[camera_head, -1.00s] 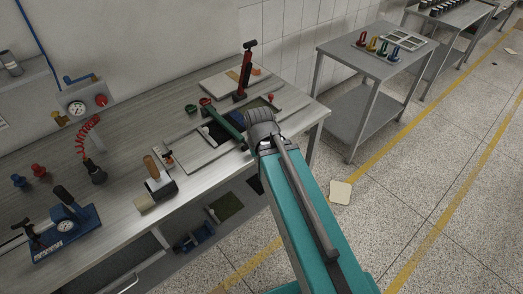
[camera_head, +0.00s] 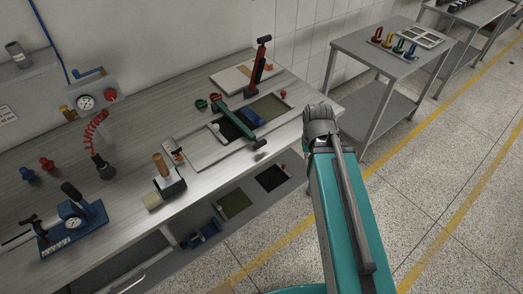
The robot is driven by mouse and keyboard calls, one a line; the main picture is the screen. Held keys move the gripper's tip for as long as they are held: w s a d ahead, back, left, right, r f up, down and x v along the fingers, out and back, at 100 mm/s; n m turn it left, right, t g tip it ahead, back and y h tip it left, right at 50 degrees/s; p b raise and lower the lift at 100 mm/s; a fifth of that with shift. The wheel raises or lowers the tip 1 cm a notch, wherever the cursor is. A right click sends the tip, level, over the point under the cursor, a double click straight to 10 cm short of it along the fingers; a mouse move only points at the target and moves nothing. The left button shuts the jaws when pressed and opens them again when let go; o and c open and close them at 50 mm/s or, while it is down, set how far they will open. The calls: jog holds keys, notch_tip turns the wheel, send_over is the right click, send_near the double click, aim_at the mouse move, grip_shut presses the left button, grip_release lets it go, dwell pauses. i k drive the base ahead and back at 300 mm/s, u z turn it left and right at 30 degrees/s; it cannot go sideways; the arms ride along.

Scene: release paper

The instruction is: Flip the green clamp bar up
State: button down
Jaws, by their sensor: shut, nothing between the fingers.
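The green clamp bar (camera_head: 235,121) lies low and slanting across a flat fixture plate (camera_head: 199,149) on the workbench. Its far end is by a small green ring, and a dark knob (camera_head: 260,144) is at its near end, close to the bench's front edge. My arm's grey joint (camera_head: 320,122) and teal link stand to the right of the bar, apart from it in the picture. My gripper does not show, so its place relative to the bar cannot be told.
A red upright lever (camera_head: 258,66) stands behind the fixture. A wooden-handled tool (camera_head: 167,177) is to the left. A grey side table (camera_head: 377,59) with coloured clamps stands at the right. Open floor lies between.

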aim_at(245, 132)
jog(key=u, duration=0.05)
jog(key=k, duration=1.25)
jog(key=u, duration=1)
jog(key=i, duration=1)
